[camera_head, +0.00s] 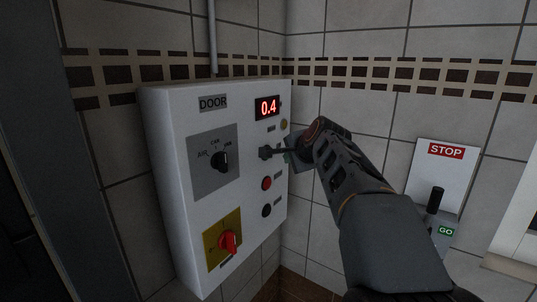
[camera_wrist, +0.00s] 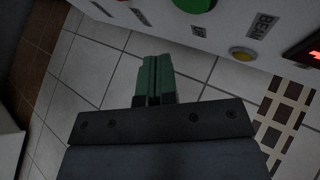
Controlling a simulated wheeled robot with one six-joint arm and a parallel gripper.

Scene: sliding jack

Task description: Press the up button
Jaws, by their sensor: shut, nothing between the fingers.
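The white door control box (camera_head: 177,180) is on the tiled wall in the head view, with DOOR lettering and a red display (camera_head: 267,107) reading 0.4. My gripper (camera_head: 280,153) is in front of its right part, below the display. In the wrist view my gripper's green fingers (camera_wrist: 154,62) are together and empty. A round green button (camera_wrist: 193,4) is cut by the top edge, beyond the fingertips and slightly right; a gap shows between. I cannot make out this button in the head view, where the gripper covers that area.
The box also has a red button (camera_head: 267,183), a black button (camera_head: 266,211), a yellow button (camera_wrist: 243,54), a black rotary selector (camera_head: 220,160) and a red switch (camera_head: 228,242). A STOP/GO lever panel (camera_head: 446,165) is on the right wall. A pipe rises above the box.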

